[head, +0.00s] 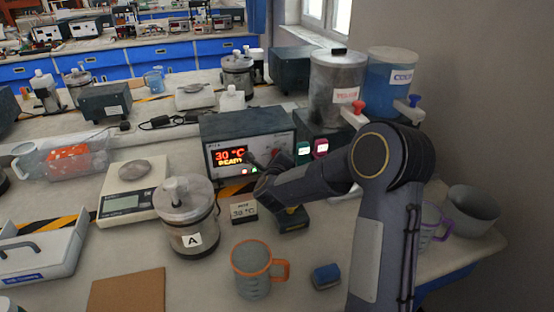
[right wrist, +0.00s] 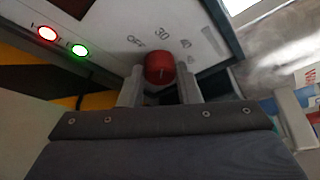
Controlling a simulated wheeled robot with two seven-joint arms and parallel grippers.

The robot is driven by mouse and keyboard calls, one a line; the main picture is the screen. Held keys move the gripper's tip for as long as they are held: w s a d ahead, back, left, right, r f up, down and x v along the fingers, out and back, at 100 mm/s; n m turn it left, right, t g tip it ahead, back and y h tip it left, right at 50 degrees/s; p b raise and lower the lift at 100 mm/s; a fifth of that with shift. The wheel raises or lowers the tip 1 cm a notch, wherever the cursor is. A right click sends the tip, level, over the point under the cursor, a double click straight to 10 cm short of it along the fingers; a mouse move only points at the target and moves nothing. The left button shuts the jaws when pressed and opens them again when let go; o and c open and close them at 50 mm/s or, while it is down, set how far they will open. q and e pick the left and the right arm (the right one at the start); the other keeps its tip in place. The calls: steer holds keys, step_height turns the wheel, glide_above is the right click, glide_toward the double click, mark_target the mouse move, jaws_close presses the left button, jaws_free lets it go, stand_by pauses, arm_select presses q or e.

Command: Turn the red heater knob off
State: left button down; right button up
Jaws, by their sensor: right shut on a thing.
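The heater (head: 248,125) is a dark box with a pale front panel, and its red display reads 30 °C READY. In the right wrist view its red knob (right wrist: 159,66) sits on the panel below the printed marks OFF and 30. My right gripper (right wrist: 160,88) has one finger on each side of the knob and is shut on it. A small pale mark shows on the knob, but I cannot tell which label it points to. In the head view my right gripper (head: 262,170) is at the heater's front, and the knob is hidden. My left gripper is not in view.
A red lamp (right wrist: 47,34) and a green lamp (right wrist: 79,50) are lit on the panel. Two dispensers (head: 337,85) (head: 388,82) stand behind right.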

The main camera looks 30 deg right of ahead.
steer(key=n+h+b, duration=0.1)
steer(key=n+b, duration=0.2)
steer(key=b, duration=0.1)
steer(key=f+n+t+h+b, duration=0.1)
steer(key=n+b, duration=0.1)
steer(key=b, duration=0.3)
steer(key=shift+a+f+n, duration=0.1)
steer(key=shift+n, duration=0.3)
steer(key=shift+n+t+h+b, duration=0.3)
steer(key=shift+n+t+b, duration=0.3)
steer(key=shift+n+b, duration=0.55)
steer(key=o, duration=1)
steer(key=shift+c, duration=0.2)
steer(key=shift+r, duration=0.2)
